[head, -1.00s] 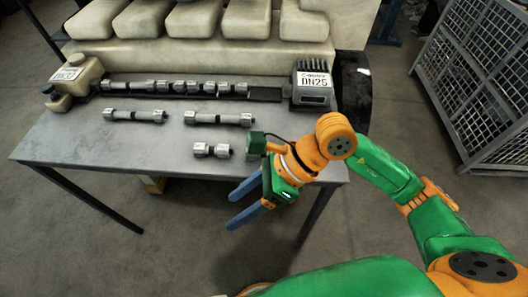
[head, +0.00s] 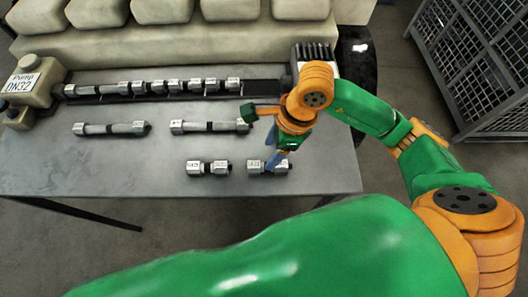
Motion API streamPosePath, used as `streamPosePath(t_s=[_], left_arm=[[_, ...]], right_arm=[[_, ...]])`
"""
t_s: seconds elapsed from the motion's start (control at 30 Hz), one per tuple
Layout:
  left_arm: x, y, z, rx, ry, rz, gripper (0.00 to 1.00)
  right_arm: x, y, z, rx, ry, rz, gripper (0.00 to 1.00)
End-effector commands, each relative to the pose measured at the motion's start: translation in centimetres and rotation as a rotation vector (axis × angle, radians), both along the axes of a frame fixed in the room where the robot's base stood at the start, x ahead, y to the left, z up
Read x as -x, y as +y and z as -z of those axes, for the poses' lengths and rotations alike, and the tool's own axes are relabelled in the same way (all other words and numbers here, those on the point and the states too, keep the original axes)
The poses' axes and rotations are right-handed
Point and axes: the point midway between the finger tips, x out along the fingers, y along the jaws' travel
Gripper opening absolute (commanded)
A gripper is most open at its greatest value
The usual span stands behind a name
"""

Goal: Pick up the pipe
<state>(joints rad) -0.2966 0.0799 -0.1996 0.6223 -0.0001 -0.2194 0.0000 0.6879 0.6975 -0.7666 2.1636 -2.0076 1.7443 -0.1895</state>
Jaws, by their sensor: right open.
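Two longer grey pipe pieces with metal end fittings lie on the table, one at left (head: 110,129) and one in the middle (head: 208,127). Two short pieces lie nearer the front edge, a left one (head: 208,168) and a right one (head: 256,169). I cannot tell which of these is the task's pipe. My right gripper (head: 273,157) is open, its blue fingers pointing down at the right short piece. The fingers overlap that piece in view; contact cannot be told. My left gripper is not in view.
The grey table (head: 60,170) has free room at its front left. An assembled pipe row (head: 150,87) runs along the back between a beige pump (head: 32,82) and a dark finned unit (head: 312,52). A wire-mesh cage (head: 475,70) stands at right.

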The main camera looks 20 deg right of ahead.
Motion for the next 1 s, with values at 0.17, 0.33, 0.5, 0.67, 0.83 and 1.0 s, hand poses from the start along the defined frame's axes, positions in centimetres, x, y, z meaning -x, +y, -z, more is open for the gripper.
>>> streamPosePath(t_s=[0.17, 0.33, 0.5, 0.67, 0.83, 1.0], left_arm=[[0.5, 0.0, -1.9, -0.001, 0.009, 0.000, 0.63], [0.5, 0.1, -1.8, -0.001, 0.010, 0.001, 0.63], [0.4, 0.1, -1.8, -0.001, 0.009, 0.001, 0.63], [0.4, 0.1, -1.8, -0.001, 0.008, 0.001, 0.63], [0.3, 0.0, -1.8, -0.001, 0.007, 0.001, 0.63], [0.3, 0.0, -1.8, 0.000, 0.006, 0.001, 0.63]], right_arm=[[0.7, 0.3, 3.1, 0.001, 0.008, -0.001, 0.64], [0.4, 0.7, 5.0, 0.001, 0.001, -0.001, 0.64], [0.4, 0.7, 5.1, 0.000, -0.001, -0.002, 0.61], [0.4, 0.7, 5.0, 0.000, -0.001, -0.002, 0.18], [0.4, 0.7, 5.0, 0.000, -0.001, -0.002, 0.00], [0.4, 0.8, 5.0, -0.001, -0.002, -0.002, 0.00]])
